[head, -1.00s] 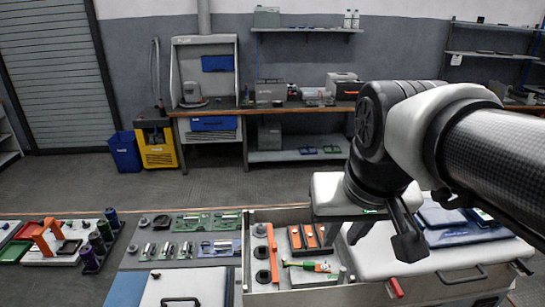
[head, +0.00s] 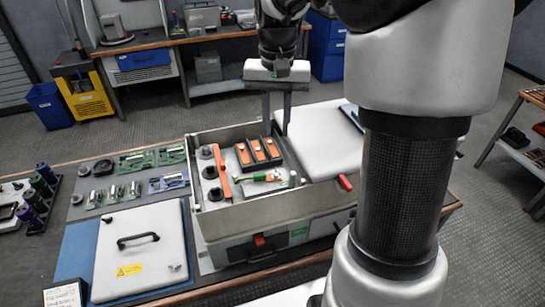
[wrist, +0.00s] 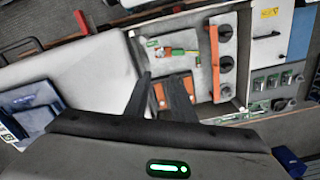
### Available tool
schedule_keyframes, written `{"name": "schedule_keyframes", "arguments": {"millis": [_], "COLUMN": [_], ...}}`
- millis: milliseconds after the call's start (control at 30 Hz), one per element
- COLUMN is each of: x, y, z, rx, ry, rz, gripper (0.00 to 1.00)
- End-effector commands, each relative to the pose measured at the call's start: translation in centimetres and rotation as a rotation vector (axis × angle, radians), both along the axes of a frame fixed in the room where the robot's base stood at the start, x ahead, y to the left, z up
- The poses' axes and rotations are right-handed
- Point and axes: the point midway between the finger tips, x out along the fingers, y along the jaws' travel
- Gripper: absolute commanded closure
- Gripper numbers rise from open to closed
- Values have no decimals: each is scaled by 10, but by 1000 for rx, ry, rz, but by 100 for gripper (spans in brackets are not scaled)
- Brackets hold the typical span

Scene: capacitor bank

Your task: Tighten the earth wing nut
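An open grey case (head: 225,222) stands on the bench. Inside are three orange blocks (head: 257,152), an orange bar (head: 221,172) beside black round parts, and a green-and-yellow earth lead (head: 262,177) lying crosswise. A small grey post (head: 292,179) stands near the lead's right end. I cannot make out the wing nut at this size. My gripper (head: 276,122) points down near the case's back right, fingers apart with nothing between them. In the wrist view, its dark fingers (wrist: 158,98) overlap the orange blocks (wrist: 172,92); the lead (wrist: 172,51) lies beyond the fingertips.
The white case lid (head: 325,140) lies open at right, with a red latch (head: 345,183) beside it. A grey panel with a black handle (head: 138,240) lies left of the case. Green circuit boards (head: 135,163) and spools (head: 38,195) are farther left.

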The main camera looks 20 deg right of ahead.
Motion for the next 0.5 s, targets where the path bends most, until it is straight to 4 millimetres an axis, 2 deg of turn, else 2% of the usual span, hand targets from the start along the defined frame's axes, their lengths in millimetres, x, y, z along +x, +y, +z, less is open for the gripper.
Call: {"name": "schedule_keyframes", "arguments": {"millis": [33,300,500], "x": [-1,-1,-1], "y": [0,0,0], "z": [-14,-73,-105], "rx": [1,1,1], "ry": [6,4,2], "rz": [0,0,0], "gripper": [77,77,77]}}
